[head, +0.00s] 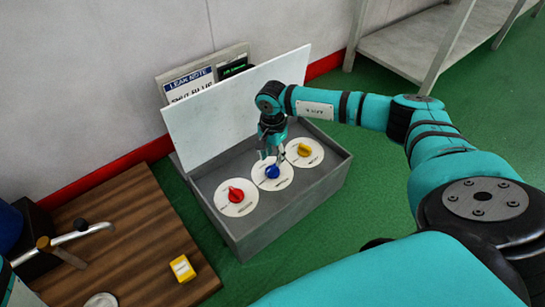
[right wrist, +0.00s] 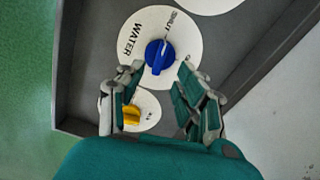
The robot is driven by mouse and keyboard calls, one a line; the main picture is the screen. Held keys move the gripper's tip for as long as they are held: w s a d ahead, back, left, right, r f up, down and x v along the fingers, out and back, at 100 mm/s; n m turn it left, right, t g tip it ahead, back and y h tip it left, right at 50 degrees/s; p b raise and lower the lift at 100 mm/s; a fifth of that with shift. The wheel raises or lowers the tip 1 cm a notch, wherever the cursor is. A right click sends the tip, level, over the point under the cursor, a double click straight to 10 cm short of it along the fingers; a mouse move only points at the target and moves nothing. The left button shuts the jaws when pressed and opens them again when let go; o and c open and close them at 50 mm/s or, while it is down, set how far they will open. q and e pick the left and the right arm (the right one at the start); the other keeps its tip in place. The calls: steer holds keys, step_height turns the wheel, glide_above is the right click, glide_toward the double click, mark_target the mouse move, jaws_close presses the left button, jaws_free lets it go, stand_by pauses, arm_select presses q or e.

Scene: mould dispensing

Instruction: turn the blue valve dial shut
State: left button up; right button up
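The blue valve dial (head: 272,171) is the middle one of three dials in an open grey box. In the right wrist view the blue dial (right wrist: 159,57) sits on a white disc (right wrist: 128,28) lettered WATER and SHUT. My right gripper (head: 271,157) points down over it. In the right wrist view its fingers (right wrist: 161,70) are apart, one either side of the dial's near end. I cannot tell whether they touch it. Of my left arm only a teal piece shows at the left edge of the head view; its gripper is out of view.
A red dial (head: 235,194) and a yellow dial (head: 304,150) flank the blue one. The box's white lid (head: 225,105) stands open behind. A sign (head: 190,85) reads LEAK NOTE, SHUT BLUE. A wooden surface (head: 130,225) at left holds a yellow block (head: 182,268).

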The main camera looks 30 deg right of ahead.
mark_target(272, 167)
step_height(272, 167, up, 7)
stand_by(0.3)
stand_by(0.4)
